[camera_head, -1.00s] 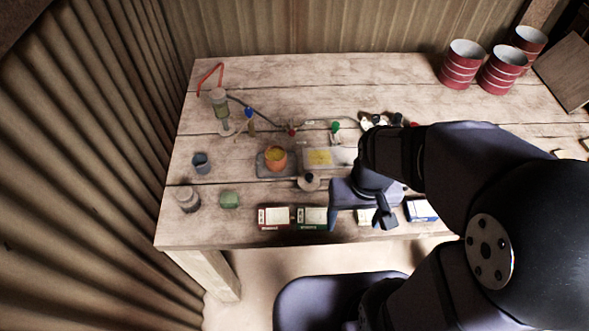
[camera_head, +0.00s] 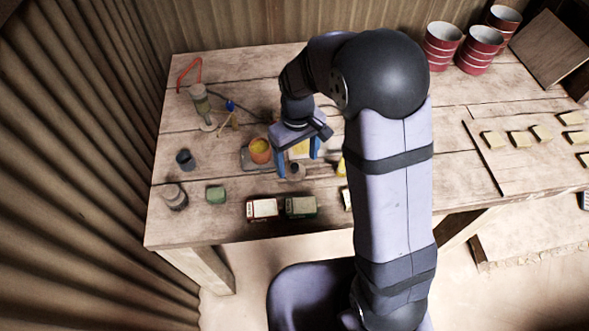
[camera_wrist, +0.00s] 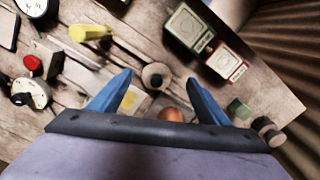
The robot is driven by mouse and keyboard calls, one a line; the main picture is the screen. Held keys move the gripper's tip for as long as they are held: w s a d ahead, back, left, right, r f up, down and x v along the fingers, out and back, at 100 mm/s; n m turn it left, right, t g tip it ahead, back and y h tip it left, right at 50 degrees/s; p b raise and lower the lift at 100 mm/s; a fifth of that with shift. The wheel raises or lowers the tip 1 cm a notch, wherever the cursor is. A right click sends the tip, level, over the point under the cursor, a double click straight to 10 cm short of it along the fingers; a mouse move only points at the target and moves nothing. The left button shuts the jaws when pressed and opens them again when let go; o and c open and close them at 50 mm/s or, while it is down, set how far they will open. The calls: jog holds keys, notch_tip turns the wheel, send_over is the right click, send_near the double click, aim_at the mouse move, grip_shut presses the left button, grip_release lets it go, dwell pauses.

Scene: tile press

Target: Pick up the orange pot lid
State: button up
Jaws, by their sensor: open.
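In the wrist view this lid (camera_wrist: 155,76) appears between the fingertips, and the orange pot (camera_wrist: 172,115) is partly hidden behind my gripper. My gripper (camera_head: 297,162) is open and empty, its blue fingers pointing down around the lid's place in the picture. I cannot tell the height left between fingertips and lid.
A red box (camera_head: 263,208) and a green box (camera_head: 301,207) lie at the table's front edge. A green block (camera_head: 216,195), a jar (camera_head: 174,197) and a blue-grey cup (camera_head: 185,160) stand left. A yellow item (camera_wrist: 90,33) lies near the lid. Red buckets (camera_head: 443,47) stand far right.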

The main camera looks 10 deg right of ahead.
aim_at(295, 166)
jog(key=shift+w+a+r+n+t, duration=0.15)
jog(key=shift+w+r+n+t, duration=0.15)
jog(key=shift+w+r+n, duration=0.65)
jog(key=shift+s+f+n, duration=0.1)
jog(key=shift+f+n, duration=0.05)
jog(key=shift+n, duration=0.8)
jog(key=shift+s+f+p, duration=0.1)
jog(key=shift+f+p, duration=0.95)
jog(key=shift+f, duration=0.8)
jog(key=shift+f+p, duration=0.6)
jog(key=shift+f, duration=1.2)
jog(key=shift+c, duration=0.7)
jog(key=c, duration=1)
